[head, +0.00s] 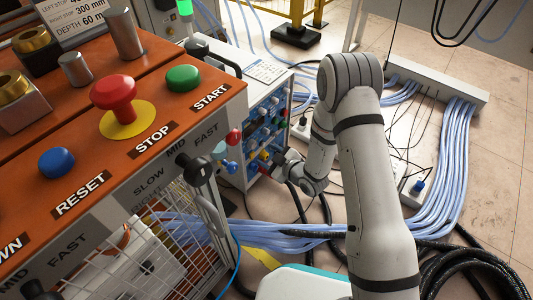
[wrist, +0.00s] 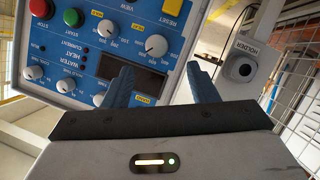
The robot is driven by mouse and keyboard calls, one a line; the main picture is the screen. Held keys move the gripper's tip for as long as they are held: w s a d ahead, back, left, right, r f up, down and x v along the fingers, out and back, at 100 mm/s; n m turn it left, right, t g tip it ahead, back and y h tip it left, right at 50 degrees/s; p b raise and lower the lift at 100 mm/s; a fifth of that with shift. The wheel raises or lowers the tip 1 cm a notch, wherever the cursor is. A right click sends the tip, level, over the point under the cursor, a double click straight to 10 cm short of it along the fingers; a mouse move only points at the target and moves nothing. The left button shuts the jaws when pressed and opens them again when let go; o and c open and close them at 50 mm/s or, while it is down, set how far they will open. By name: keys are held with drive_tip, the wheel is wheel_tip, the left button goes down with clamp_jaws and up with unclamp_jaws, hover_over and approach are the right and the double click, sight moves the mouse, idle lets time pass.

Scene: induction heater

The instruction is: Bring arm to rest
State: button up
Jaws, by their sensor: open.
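My gripper (wrist: 160,74) is open and empty in the wrist view, its two dark blue fingers spread apart. The heater's blue control panel (wrist: 112,35), with knobs, buttons and a dark display, lies beyond the fingers. I cannot tell how far the fingertips are from the panel. In the head view my arm (head: 372,180) rises from the bottom, bends at the top and reaches down to the left. Its wrist end is near the front of the heater unit (head: 240,118). The fingers are hard to make out there.
The orange console (head: 170,75) with a red stop button (head: 114,98) fills the left. A holder (wrist: 240,68) is beside the panel in the wrist view. Blue cables (head: 455,150) and black hoses (head: 465,270) cover the floor. A wire mesh (head: 185,255) is below the console.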

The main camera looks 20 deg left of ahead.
drive_tip(key=w+d+r+m+h+p, duration=0.1)
drive_tip(key=d+r+m+h+p, duration=0.2)
drive_tip(key=d+r+p, duration=0.7)
drive_tip(key=d+r+m+h+p, duration=0.2)
drive_tip(key=d+r+h+p, duration=0.1)
drive_tip(key=r, duration=1.3)
drive_tip(key=w+d+r+m+h+p, duration=0.1)
drive_tip(key=d+r+m+h+p, duration=0.2)
drive_tip(key=d+r+p, duration=0.65)
drive_tip(key=s+d+r+m+g+h+p, duration=0.1)
drive_tip(key=s+d+r+m+p, duration=0.15)
drive_tip(key=r, duration=0.45)
drive_tip(key=s+d+r+m+h+p, duration=0.1)
drive_tip(key=s+r+p, duration=0.1)
drive_tip(key=s+r, duration=0.3)
drive_tip(key=s+d+r+m+g+h+p, duration=0.1)
drive_tip(key=s+d+r+p, duration=0.15)
drive_tip(key=r, duration=0.55)
drive_tip(key=s+d+r+m+g+p, duration=0.1)
drive_tip(key=s+r+m+p, duration=0.1)
drive_tip(key=s+r+p, duration=0.2)
drive_tip(key=s+d+r+m+g+p, duration=0.1)
drive_tip(key=s+r+m+g+p, duration=0.1)
drive_tip(key=s+r+p, duration=0.2)
drive_tip(key=s+r, duration=0.3)
drive_tip(key=s, duration=0.4)
drive_tip(key=shift+d, duration=0.25)
drive_tip(key=shift+r, duration=0.1)
